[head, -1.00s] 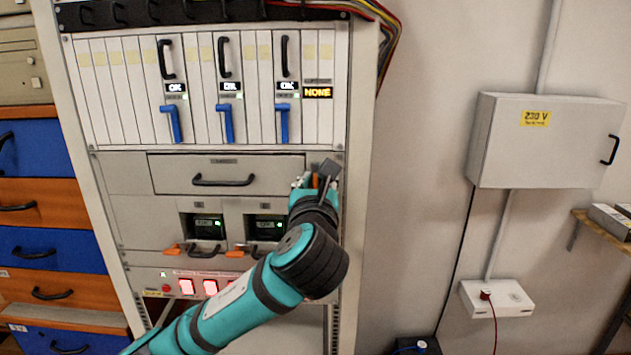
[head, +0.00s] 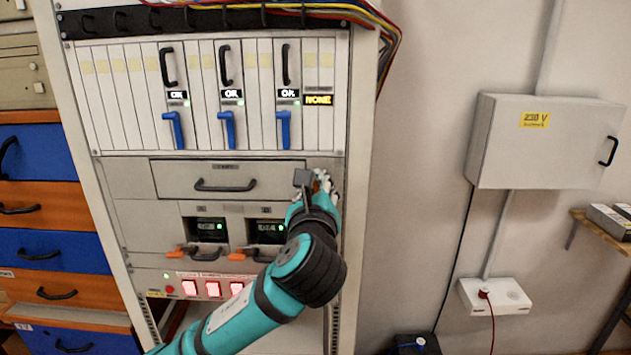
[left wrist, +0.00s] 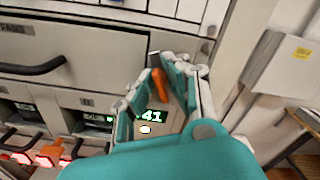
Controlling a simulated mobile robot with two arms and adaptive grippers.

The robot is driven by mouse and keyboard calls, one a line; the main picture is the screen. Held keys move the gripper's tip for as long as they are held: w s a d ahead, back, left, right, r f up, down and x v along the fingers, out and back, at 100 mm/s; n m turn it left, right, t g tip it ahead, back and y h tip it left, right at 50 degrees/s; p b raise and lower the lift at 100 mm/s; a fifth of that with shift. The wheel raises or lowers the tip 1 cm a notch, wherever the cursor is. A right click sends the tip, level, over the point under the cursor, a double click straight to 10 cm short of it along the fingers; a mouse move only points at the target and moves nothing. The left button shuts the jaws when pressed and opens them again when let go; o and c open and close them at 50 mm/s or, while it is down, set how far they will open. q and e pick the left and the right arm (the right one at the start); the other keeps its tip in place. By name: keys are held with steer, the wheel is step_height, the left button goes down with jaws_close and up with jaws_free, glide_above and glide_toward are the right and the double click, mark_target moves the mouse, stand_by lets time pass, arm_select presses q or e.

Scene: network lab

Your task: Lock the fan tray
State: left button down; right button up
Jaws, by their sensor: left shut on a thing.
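The fan tray (head: 270,180) is a grey drawer front with a black handle in the rack; it also shows in the left wrist view (left wrist: 100,45). It appears flush with the rack face. An orange latch lever (left wrist: 158,84) is at the tray's right edge. My left gripper (left wrist: 160,88) is shut on this lever, with a finger on either side of it. In the head view the left gripper (head: 322,184) is at the tray's right end and mostly hides the lever. My right gripper is not in view.
Below the tray are two power units with small displays, black handles and orange levers (head: 237,256). Lit red switches (head: 213,289) are lower down. Card modules with blue levers (head: 284,130) are above. A grey 230 V box (head: 547,150) hangs on the right wall.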

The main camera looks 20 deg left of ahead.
arm_select(q)
steer(key=n+p, duration=0.1)
steer(key=n, duration=0.5)
steer(key=shift+p, duration=0.3)
steer(key=n, duration=0.6)
steer(key=shift+a+f+n+p, duration=0.1)
steer(key=shift+n+p, duration=0.2)
steer(key=c, duration=1.4)
jaws_free()
steer(key=shift+s, duration=0.1)
steer(key=v, duration=1.1)
steer(key=shift+s, duration=0.4)
